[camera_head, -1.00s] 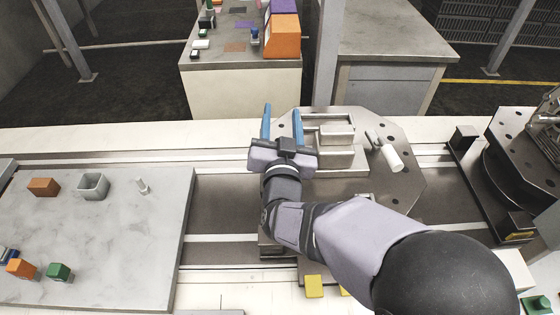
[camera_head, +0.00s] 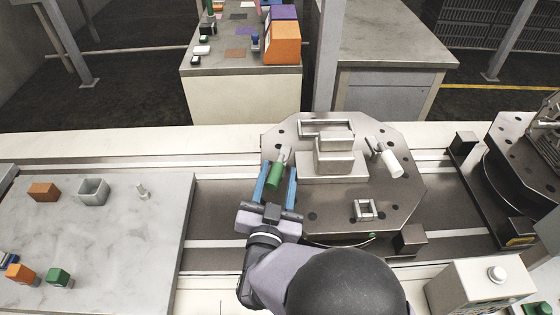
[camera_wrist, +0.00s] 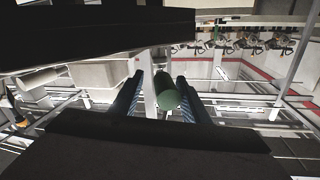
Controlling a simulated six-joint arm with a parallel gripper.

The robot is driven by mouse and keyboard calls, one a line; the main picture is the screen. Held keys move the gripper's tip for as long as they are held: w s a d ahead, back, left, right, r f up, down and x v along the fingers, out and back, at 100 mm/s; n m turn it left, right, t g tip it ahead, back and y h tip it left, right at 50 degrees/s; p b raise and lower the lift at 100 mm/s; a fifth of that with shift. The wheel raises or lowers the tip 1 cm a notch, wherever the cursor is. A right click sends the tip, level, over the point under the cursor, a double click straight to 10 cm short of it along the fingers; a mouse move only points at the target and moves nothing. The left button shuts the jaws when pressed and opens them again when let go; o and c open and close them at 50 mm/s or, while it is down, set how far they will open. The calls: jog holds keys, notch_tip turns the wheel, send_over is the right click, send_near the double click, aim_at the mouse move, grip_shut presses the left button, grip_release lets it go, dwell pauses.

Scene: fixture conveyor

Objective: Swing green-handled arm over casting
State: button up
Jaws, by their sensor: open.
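The green handle (camera_head: 275,177) of the swing arm stands on the left side of the octagonal fixture plate (camera_head: 398,205). The grey casting (camera_head: 335,153) sits in the middle of the plate, to the right of the handle. My gripper (camera_head: 278,172) is open, with its blue fingers on either side of the green handle; I cannot tell whether they touch it. In the wrist view the green handle (camera_wrist: 165,92) shows end-on between the two fingers (camera_wrist: 160,95). The arm's metal part behind the handle is mostly hidden.
A white-handled arm (camera_head: 390,162) stands on the plate's right side, and a small metal bracket (camera_head: 366,209) near its front. A control box (camera_head: 480,290) stands front right.

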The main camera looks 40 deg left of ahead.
aim_at(280, 162)
jog(key=shift+p+x, duration=0.35)
jog(key=shift+x, duration=1.55)
